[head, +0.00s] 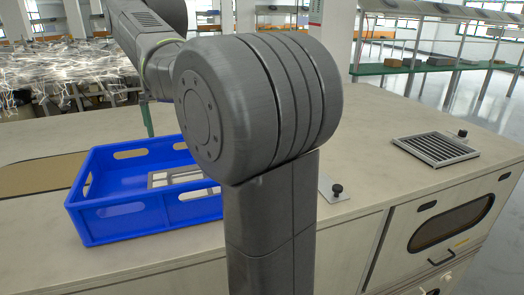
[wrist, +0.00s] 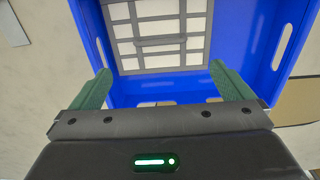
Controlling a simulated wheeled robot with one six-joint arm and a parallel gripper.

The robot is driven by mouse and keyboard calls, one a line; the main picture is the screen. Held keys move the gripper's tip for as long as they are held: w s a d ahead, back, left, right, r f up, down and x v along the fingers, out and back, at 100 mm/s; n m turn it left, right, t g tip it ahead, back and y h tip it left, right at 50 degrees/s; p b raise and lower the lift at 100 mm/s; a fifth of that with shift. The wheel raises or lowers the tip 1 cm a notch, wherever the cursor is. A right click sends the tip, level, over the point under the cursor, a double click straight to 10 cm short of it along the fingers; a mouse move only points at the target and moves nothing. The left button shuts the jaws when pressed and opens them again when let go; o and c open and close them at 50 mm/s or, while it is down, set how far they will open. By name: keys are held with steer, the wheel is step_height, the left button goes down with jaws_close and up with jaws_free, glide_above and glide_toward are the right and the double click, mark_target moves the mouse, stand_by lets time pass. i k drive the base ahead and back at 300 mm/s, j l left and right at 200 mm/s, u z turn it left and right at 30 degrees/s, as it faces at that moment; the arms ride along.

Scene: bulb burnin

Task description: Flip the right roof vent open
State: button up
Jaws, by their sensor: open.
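The right roof vent (head: 435,150) is a dark slatted grille in a pale frame, lying flat on the bench top at the right of the head view. A small black knob (head: 463,134) stands at its far right corner. My gripper is far to the left of it, above the blue crate. In the wrist view my gripper (wrist: 160,72) has its two green fingers wide apart with nothing gripped between them. In the head view only a green finger (head: 148,121) shows. My arm hides the rest of the gripper.
The blue crate (head: 108,218) holds a grey-framed grid panel (head: 172,178). A pale plate (head: 326,190) with a black knob (head: 337,190) is partly hidden behind my arm. The bench top between it and the right vent is clear. An oven-like door (head: 448,222) is below.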

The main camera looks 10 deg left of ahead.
mark_target(333, 192)
steer(key=k+l+z, duration=0.2)
steer(key=l, duration=0.2)
steer(key=l+z, duration=0.25)
steer(key=l, duration=0.15)
steer(key=k+l+z, duration=0.2)
steer(key=l, duration=0.2)
